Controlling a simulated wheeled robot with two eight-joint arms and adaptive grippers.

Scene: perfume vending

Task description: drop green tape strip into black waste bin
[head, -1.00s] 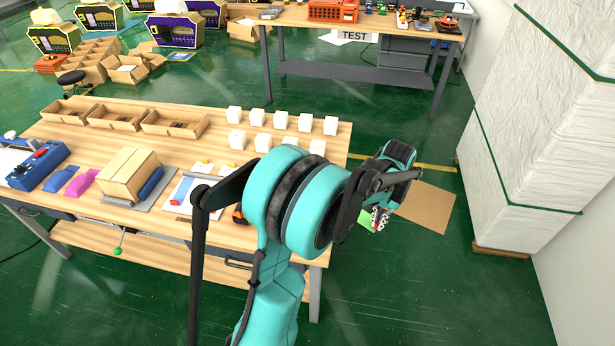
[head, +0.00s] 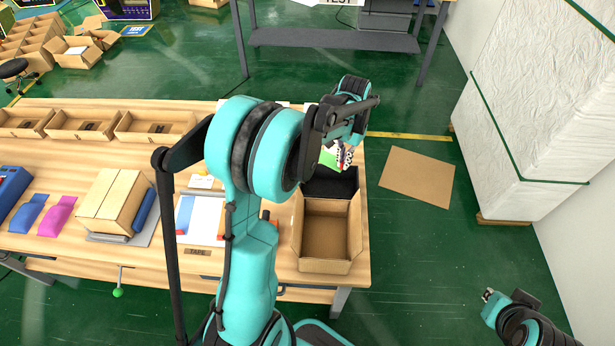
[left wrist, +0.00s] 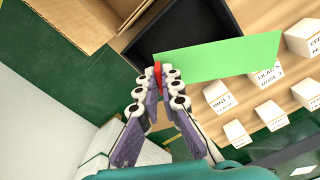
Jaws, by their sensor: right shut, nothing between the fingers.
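The green tape strip (left wrist: 220,57) hangs from my left gripper (left wrist: 158,77) in the left wrist view, its red end between the fingertips. The strip also shows as a green patch (head: 329,158) in the head view, partly hidden by my arm. My left gripper (head: 344,155) is shut on the strip, just above the black waste bin (head: 330,184). The bin's dark inside (left wrist: 170,30) shows behind the strip in the left wrist view; its bottom is partly covered. My right gripper (head: 489,296) is shut and empty, low at the right, clear of the table.
An open cardboard box (head: 327,236) stands directly in front of the bin near the table's right edge. Several small white labelled boxes (left wrist: 267,77) stand on the table beside the bin. A closed carton (head: 112,196) is at left. A flat brown sheet (head: 417,177) lies on the floor.

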